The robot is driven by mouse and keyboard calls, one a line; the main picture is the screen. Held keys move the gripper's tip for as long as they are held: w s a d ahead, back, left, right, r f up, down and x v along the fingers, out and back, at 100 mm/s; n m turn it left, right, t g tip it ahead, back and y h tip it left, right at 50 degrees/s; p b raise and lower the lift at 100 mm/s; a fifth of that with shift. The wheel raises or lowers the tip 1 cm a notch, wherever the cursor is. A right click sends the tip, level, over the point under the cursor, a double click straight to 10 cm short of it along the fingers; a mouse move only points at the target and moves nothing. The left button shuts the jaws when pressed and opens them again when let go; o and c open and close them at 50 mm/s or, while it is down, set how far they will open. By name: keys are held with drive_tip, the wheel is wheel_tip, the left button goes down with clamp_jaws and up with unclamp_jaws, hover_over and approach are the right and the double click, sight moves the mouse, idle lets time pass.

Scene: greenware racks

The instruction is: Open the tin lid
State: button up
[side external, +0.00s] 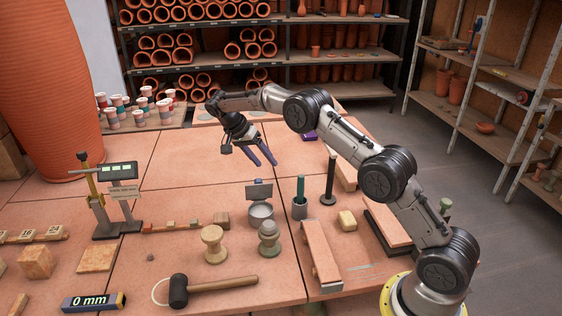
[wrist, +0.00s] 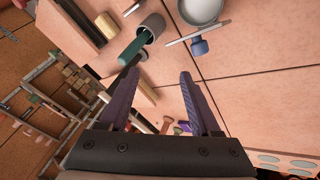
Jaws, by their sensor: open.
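A small grey metal tin (side external: 261,214) stands on the tiled table near the middle. Its flat dark lid (side external: 259,191) stands upright at the tin's back edge, so the tin looks open. In the wrist view the round tin (wrist: 203,9) is at the top edge, partly cut off. The lid (wrist: 191,36) shows there edge-on as a thin bar, with a blue knob (wrist: 200,47) on its outer side. My gripper (side external: 266,165) is open and empty, above and behind the tin, apart from the lid. Its purple-grey fingers (wrist: 159,74) also show in the wrist view.
A grey cup (side external: 300,210) with a green-handled tool stands just right of the tin, with a black post (side external: 329,180) beyond. A wooden spool (side external: 214,244) and a grey-green knobbed piece (side external: 269,240) stand in front. The table behind and left is mostly clear.

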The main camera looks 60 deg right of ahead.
drive_tip(key=s+a+r, duration=0.2)
drive_tip(key=s+r, duration=0.1)
drive_tip(key=s, duration=0.5)
drive_tip(key=shift+s+a+r, duration=0.3)
drive_tip(key=shift+r, duration=0.1)
